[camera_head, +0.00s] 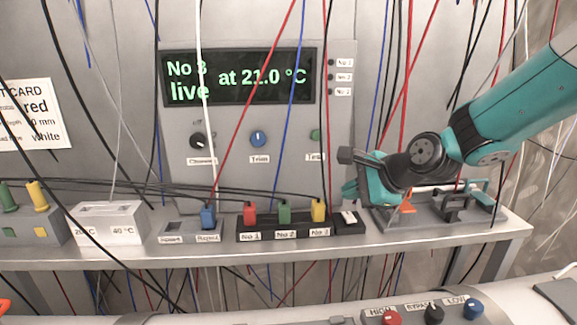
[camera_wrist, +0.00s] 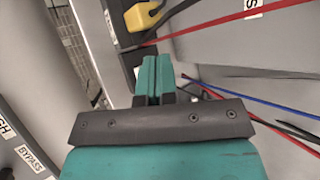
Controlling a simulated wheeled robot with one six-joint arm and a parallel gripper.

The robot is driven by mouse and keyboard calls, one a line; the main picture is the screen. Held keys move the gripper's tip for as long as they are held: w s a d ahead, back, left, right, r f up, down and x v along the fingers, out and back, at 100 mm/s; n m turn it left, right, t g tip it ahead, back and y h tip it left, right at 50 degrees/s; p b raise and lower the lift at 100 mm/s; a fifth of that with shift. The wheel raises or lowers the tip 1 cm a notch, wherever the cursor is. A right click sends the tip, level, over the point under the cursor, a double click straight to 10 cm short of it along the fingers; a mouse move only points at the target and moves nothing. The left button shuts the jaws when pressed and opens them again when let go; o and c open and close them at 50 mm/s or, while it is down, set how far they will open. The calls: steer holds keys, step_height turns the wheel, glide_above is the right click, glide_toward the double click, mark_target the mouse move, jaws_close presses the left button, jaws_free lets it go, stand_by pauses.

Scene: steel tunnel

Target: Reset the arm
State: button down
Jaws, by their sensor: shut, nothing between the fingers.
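My arm (camera_head: 520,100) is teal and black and reaches in from the right, bent down at the wrist. My gripper (camera_head: 350,192) is shut and empty, in front of the steel shelf's back wall. It is just above the shelf, right of the yellow plug (camera_head: 318,210) labelled No 3. In the wrist view its teal fingers (camera_wrist: 152,68) are together with nothing between them. The yellow plug also shows there (camera_wrist: 143,16), beyond the fingertips. I cannot tell whether the fingers touch anything.
A display (camera_head: 238,78) reads "No 3 live at 21.0 °C". Red (camera_head: 250,213) and green (camera_head: 284,212) plugs stand beside the yellow one; a blue plug (camera_head: 208,217) stands further left. Many cables hang across the space. A knob panel (camera_head: 420,312) is in front.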

steer(key=s+a+f+n+g+h+b, duration=0.1)
steer(key=s+f+n+g+b, duration=0.1)
steer(key=s+n, duration=0.9)
steer(key=s+a+f+n+g+h+b, duration=0.1)
steer(key=s+n+g+b, duration=0.4)
steer(key=s+n, duration=0.7)
steer(key=s+a+f+b, duration=0.1)
steer(key=s+f, duration=0.1)
steer(key=s, duration=0.4)
steer(key=shift+s+f+n+g, duration=0.2)
steer(key=shift+f+n+g, duration=0.1)
steer(key=shift+f, duration=0.05)
